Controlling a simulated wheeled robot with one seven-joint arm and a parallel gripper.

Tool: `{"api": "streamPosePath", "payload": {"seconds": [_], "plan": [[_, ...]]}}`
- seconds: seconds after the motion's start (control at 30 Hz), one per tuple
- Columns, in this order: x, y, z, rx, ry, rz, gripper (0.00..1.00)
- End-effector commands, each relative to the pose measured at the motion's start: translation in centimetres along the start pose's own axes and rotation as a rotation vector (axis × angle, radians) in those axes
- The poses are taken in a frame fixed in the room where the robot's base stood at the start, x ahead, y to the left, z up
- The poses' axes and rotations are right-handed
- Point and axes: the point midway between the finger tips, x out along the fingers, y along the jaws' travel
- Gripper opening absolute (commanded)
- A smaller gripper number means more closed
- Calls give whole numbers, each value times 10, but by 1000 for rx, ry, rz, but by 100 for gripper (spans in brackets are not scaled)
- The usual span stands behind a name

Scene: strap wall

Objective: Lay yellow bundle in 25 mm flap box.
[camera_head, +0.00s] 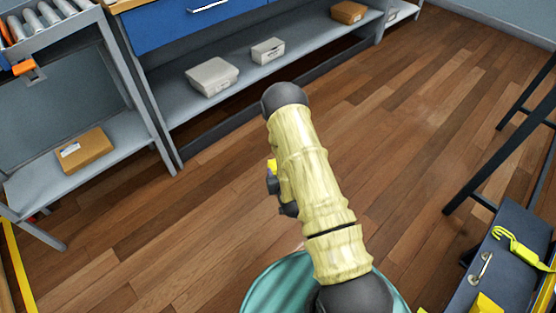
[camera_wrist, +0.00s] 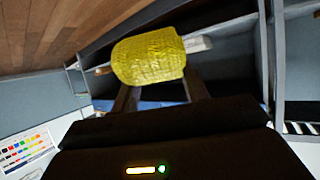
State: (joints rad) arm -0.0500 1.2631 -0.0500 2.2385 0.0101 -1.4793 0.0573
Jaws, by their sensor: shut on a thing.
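The yellow bundle (camera_wrist: 148,57) is a rolled, woven-looking strap. In the wrist view my gripper (camera_wrist: 160,85) is shut on it, with the bundle at the fingertips. The head view shows only a small yellow bit (camera_head: 271,165) beside my arm, apparently part of the bundle; my arm hides most of my gripper there. I cannot tell any box in view as the 25 mm flap box.
A shelf unit (camera_head: 330,32) at the back holds grey boxes (camera_head: 212,76) and a brown carton. Another brown carton (camera_head: 85,150) lies on the left shelf. A dark case (camera_head: 510,272) with a yellow hooked strap (camera_head: 520,248) stands at lower right. The wooden floor between is clear.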

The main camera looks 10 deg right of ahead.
Motion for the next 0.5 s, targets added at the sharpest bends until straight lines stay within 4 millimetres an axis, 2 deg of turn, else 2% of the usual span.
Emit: {"api": "streamPosePath", "payload": {"seconds": [0.03,0.5], "plan": [[-11,0,-17,0,-1,0,22],[-64,0,-79,0,-2,0,22]]}}
